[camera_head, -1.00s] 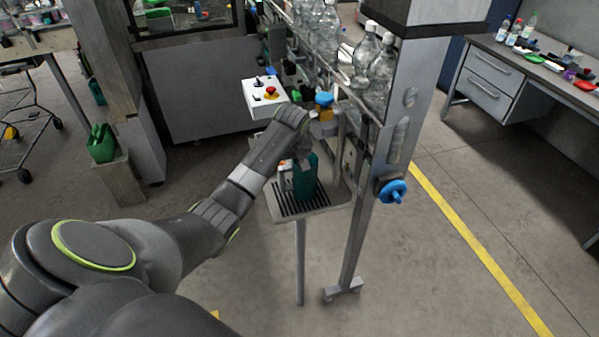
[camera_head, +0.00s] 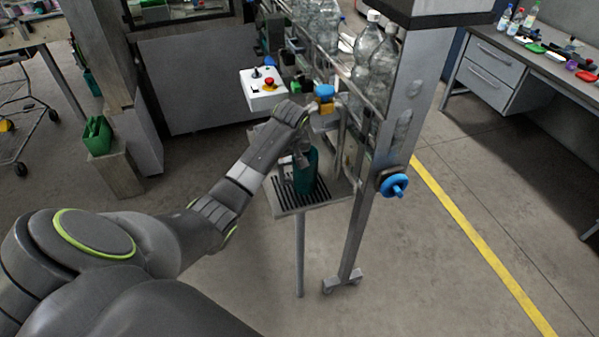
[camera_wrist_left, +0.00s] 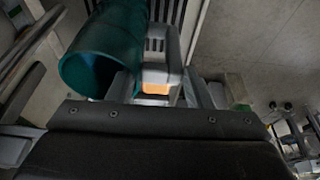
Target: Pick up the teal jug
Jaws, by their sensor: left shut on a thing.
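The teal jug (camera_head: 306,172) stands on the slatted drip tray (camera_head: 327,194) of the stand at the machine's side. In the left wrist view the jug (camera_wrist_left: 112,45) shows its open round mouth at upper left. My left gripper (camera_head: 303,153) reaches over the tray from the left and is shut at the jug. My right gripper is in neither view.
A white control box (camera_head: 263,88) with a red button is behind the arm. A blue knob (camera_head: 394,185) sticks out from the machine's post. Clear bottles (camera_head: 376,62) stand in the machine. A green can (camera_head: 97,136) sits on a block at left. The floor at right is open.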

